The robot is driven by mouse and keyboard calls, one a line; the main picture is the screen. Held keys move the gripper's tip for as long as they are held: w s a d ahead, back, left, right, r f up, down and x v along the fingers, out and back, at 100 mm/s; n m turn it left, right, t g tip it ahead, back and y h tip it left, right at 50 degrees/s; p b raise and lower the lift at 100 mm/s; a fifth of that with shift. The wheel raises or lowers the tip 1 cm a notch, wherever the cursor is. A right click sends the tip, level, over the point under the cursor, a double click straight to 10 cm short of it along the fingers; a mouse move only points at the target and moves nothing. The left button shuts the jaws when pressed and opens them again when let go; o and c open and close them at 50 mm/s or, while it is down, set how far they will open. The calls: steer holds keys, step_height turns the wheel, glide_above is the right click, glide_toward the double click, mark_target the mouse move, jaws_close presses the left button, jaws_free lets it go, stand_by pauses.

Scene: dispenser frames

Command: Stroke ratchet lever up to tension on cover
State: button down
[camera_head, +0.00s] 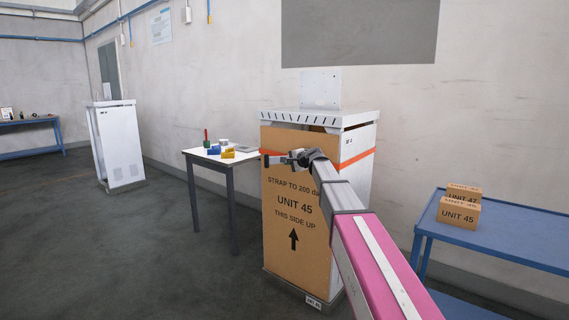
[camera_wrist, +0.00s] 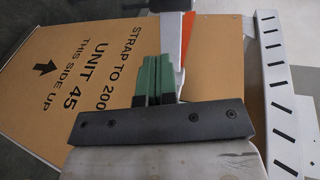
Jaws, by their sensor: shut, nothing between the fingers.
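The brown cardboard cover (camera_head: 290,225) stands upright against the front of the white cabinet, its printed arrow pointing up. It also shows in the wrist view (camera_wrist: 60,60). An orange strap (camera_head: 357,158) runs around the cabinet near the top of the cover. In the wrist view, part of the strap (camera_wrist: 187,50) shows beside a light grey metal piece (camera_wrist: 172,40) that looks like the ratchet lever, with a dark end. My gripper (camera_wrist: 153,80) is shut and empty, its green fingers close to this piece. I cannot tell whether they touch. In the head view, my wrist hides the ratchet area.
A small table (camera_head: 197,158) with coloured items stands left of the cabinet. A blue bench (camera_head: 510,232) with small boxes (camera_head: 459,212) stands at the right. The cabinet's slotted top (camera_head: 320,116) overhangs the cover. The floor at the left is clear.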

mark_target(268, 162)
steer(key=x, duration=0.8)
steer(key=r+x, duration=0.1)
steer(key=x, duration=0.3)
steer(key=shift+w+a, duration=0.25)
steer(key=shift+w, duration=0.2)
steer(key=shift+a, duration=0.1)
